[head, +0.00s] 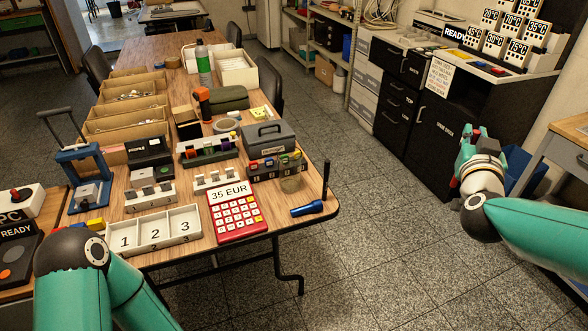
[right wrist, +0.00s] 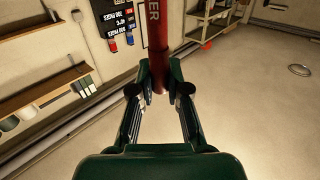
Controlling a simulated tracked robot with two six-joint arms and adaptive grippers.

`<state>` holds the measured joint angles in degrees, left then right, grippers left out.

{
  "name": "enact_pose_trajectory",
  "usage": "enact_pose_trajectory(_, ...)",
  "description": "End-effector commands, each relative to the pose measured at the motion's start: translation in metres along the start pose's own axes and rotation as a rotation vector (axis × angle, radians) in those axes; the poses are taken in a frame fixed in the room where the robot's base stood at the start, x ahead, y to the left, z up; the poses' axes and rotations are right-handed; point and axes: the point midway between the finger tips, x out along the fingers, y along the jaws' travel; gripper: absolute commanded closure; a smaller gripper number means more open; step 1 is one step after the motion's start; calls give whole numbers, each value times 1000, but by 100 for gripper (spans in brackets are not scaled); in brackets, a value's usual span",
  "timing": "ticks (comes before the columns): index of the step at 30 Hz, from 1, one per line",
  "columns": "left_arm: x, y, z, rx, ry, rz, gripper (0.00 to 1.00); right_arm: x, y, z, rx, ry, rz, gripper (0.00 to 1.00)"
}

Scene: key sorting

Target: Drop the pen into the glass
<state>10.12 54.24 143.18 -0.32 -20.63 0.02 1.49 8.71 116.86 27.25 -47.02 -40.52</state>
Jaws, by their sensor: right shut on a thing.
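A small clear glass (head: 291,184) stands near the right edge of the wooden table, in front of a dark box with coloured tabs. My right gripper (head: 474,140) is held out to the right, away from the table and over the floor side. In the right wrist view its fingers (right wrist: 159,82) close around a red rod (right wrist: 155,35) with white letters ending in "ER"; I cannot tell for sure that it is the pen. A slim dark stick (head: 326,180) stands upright at the table's right edge. My left gripper is not in view; only its arm shows.
A blue torch (head: 307,209) lies beside the red calculator (head: 236,212) showing "35 EUR". The wooden table (head: 283,222) is crowded with boxes, trays and a grey cash box (head: 268,138). Open floor lies between the table and the black cabinets (head: 432,125).

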Motion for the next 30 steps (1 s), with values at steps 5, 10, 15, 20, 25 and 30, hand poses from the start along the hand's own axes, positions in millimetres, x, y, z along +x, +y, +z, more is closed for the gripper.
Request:
enact_pose_trajectory(5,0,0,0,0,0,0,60,-5,6,-17,0,-2,0,100)
enact_pose_trajectory(10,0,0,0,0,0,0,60,-5,6,-16,-1,-2,0,100)
enact_pose_trajectory(15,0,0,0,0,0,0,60,-5,6,-16,-1,-2,1,100)
enact_pose_trajectory(20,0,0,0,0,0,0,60,-1,2,-4,-4,-6,0,100)
enact_pose_trajectory(25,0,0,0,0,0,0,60,8,-15,45,-8,-15,-12,100)
enact_pose_trajectory(30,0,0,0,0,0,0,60,8,-48,128,-7,-20,-74,100)
